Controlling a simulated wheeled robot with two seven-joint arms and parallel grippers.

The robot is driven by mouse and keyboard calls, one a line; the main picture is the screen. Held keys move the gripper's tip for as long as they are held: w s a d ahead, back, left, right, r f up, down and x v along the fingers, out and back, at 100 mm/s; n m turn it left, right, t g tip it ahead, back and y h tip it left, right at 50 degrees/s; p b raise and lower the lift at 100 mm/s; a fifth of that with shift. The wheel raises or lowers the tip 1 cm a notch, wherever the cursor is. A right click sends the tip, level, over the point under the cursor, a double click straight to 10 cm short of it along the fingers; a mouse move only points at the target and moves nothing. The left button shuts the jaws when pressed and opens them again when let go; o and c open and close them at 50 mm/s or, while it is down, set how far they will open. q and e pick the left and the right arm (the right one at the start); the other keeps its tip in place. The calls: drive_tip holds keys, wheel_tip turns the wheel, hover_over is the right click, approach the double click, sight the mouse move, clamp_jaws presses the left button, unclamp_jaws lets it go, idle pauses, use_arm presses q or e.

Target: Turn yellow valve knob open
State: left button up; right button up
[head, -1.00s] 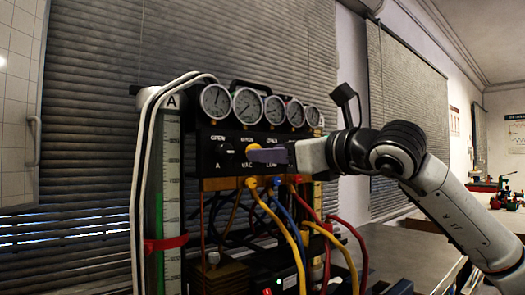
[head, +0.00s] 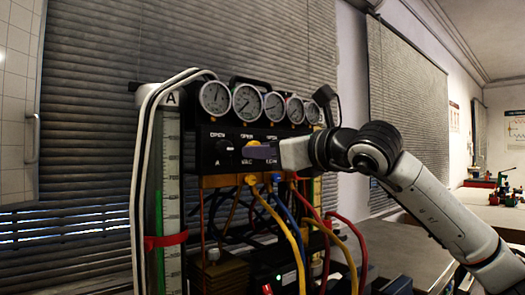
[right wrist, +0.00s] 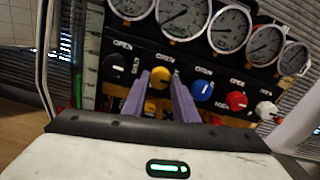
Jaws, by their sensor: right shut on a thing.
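The yellow valve knob (head: 251,144) is on the front of a black gauge panel, second from the left. It shows more fully in the right wrist view (right wrist: 160,78), between the two purple fingers. My right gripper (head: 263,153) reaches in from the right and is shut on the yellow knob. Its fingers lie on either side of the knob and hide part of it in the head view. A label reading OPEN sits above the knob. My left gripper is not in view.
A black knob (right wrist: 120,63) is left of the yellow one; blue (right wrist: 202,90), red (right wrist: 236,101) and white (right wrist: 266,109) knobs are to the right. Several round gauges (head: 246,102) line the top. Yellow, blue and red hoses (head: 292,240) hang below the panel.

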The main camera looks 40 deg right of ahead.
drive_tip(key=shift+n, duration=0.3)
drive_tip(key=shift+d+r+n+p, duration=0.1)
drive_tip(key=shift+n+p, duration=1.7)
drive_tip(key=shift+n, duration=6.8)
drive_tip(key=o, duration=1.1)
drive_tip(key=shift+c, duration=0.2)
drive_tip(key=shift+s, duration=0.1)
